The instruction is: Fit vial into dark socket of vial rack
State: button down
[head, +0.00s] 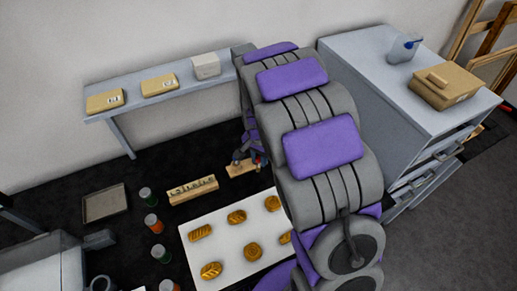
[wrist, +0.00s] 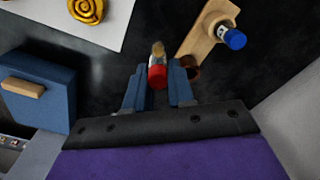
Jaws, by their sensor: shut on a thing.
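In the wrist view my gripper (wrist: 157,75) is shut on a vial (wrist: 158,50) with a red cap. The cap sits between the blue fingers and the pale glass points away from them. The wooden vial rack (wrist: 204,32) lies just right of the held vial, and a blue-capped vial (wrist: 233,37) stands at its right end. A dark reddish-brown round spot (wrist: 191,68) shows beside the right finger; I cannot tell if it is the socket. In the head view the rack (head: 240,170) is small and my gripper (head: 253,158) is beside it, partly hidden by my arm.
A white sheet (head: 225,262) with several golden pieces lies in front. A wooden block (head: 192,190) with small objects stands left of the rack. Several capped jars (head: 153,223) and a tray (head: 105,203) are farther left. A grey cabinet (head: 385,85) stands right; a shelf (head: 130,88) is behind.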

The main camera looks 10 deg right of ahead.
jog(key=w, duration=0.5)
jog(key=w+d+f+b, duration=0.1)
jog(key=w, duration=0.1)
jog(key=shift+w, duration=0.25)
jog(key=f+b, duration=0.1)
jog(key=f, duration=0.2)
jog(key=shift+d+f, duration=0.2)
jog(key=shift+r, duration=0.1)
jog(key=shift+a, duration=0.1)
jog(key=c, duration=1)
grip_release()
jog(key=shift+o, duration=0.2)
